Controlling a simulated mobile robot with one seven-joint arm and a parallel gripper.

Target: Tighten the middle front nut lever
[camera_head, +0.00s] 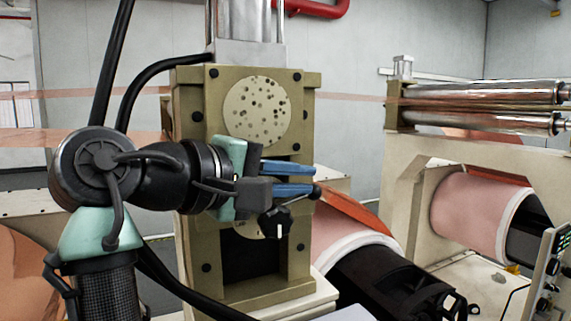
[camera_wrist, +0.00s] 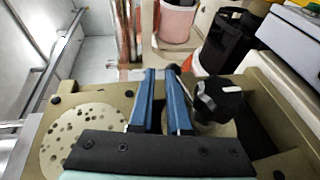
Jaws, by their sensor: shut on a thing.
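The nut lever is a black knob (camera_head: 275,221) with a white mark and a dark arm that rises to the right. It sits on the front of the olive machine block (camera_head: 190,150), below a round perforated plate (camera_head: 257,110). In the wrist view the knob (camera_wrist: 220,98) is right of the blue fingers, and the lever's dark arm reaches toward their tips. My gripper (camera_head: 316,178), with blue fingers, is shut on the lever's arm near its end. It also shows in the wrist view (camera_wrist: 161,72). The exact contact is partly hidden by the fingers.
A copper roll (camera_head: 345,235) with a black shaft end lies right of the block. Another copper roll (camera_head: 468,214) and shiny rollers (camera_head: 485,93) stand farther right. A thin copper foil (camera_head: 345,96) runs across behind the block. A control panel (camera_head: 550,275) is at the right edge.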

